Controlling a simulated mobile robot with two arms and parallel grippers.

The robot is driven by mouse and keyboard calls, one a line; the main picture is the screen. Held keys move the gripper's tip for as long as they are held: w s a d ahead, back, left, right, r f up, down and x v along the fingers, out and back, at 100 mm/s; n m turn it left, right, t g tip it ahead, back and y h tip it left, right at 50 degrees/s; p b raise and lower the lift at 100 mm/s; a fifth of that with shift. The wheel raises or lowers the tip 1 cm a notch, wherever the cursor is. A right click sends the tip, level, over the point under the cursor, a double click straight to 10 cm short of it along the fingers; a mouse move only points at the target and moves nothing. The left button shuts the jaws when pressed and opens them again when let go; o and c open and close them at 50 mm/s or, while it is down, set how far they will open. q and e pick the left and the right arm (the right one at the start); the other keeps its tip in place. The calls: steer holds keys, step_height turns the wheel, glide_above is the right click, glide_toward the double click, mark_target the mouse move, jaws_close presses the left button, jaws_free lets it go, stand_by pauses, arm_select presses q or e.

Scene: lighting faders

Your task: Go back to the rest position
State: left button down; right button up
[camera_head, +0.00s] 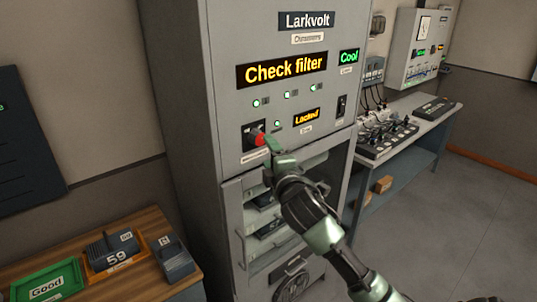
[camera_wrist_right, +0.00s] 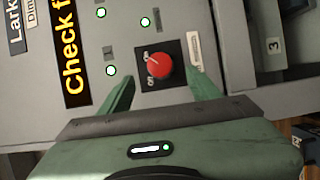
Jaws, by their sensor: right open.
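My right gripper (camera_head: 269,147) is in front of the grey Larkvolt cabinet (camera_head: 225,60), close to a red rotary knob (camera_head: 258,138) on a dark plate. In the right wrist view, the knob (camera_wrist_right: 159,66) lies ahead between the two green fingers of the open gripper (camera_wrist_right: 160,85). The fingers appear apart from the knob, and nothing is held. The knob's white mark points toward the upper left in that view, near the "ON" label. My left gripper is not in view.
The cabinet displays read "Check filter" (camera_head: 281,70), "Cool" (camera_head: 348,56) and "Locked" (camera_head: 307,117). Below is an open bay (camera_head: 262,213) with slots. A wooden table (camera_head: 125,270) with a green "Good" tray (camera_head: 47,284) stands left. A bench (camera_head: 430,121) with faders stands right.

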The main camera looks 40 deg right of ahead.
stand_by(0.3)
